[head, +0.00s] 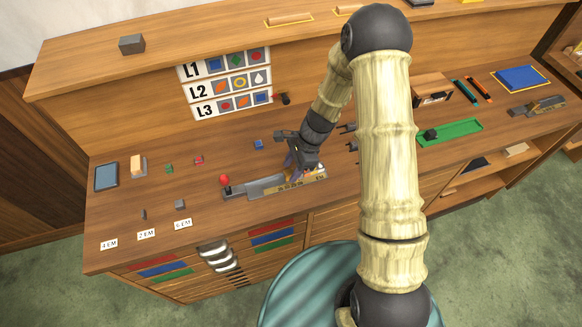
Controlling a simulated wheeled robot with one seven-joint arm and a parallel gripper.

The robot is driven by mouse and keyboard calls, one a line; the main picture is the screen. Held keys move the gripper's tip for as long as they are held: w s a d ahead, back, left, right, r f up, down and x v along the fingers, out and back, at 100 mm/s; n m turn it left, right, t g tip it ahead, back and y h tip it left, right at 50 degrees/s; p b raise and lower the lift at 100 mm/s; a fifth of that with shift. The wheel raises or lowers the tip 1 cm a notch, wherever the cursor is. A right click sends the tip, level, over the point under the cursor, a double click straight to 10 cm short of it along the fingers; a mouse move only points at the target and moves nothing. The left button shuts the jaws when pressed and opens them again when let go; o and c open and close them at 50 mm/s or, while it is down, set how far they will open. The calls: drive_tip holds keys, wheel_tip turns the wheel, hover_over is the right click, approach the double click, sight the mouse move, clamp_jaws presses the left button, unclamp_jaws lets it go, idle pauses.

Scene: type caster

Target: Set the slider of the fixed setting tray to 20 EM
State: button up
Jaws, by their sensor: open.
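The setting tray (250,189) is a long grey channel on the desk, left of centre. A yellowish strip with small dark marks (292,186) runs along the front of its right part; I cannot read the marks. A red-knobbed lever (225,181) stands at its left end. My gripper (296,164) points down over the right part of the tray, open. A small purplish and tan piece shows at the fingers; I cannot tell if it is the slider. The slider and any contact with it are mostly hidden by the gripper.
Cards (146,234) marked 4 EM, 2 EM and 6 EM lie at the front left, with small grey blocks (180,204) behind. Small coloured blocks (259,145) lie behind the tray. A sign board (228,84) stands behind. A green tray (460,131) is at right.

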drive_tip(key=shift+a+f, duration=0.2)
drive_tip(key=shift+f, duration=0.25)
drive_tip(key=shift+s, duration=0.1)
drive_tip(key=shift+c, duration=0.4)
clamp_jaws()
drive_tip(key=shift+o, duration=0.4)
unclamp_jaws()
drive_tip(key=b+v, duration=0.2)
drive_tip(key=v, duration=1.5)
drive_tip(key=shift+r, duration=0.2)
drive_tip(key=shift+d, duration=0.1)
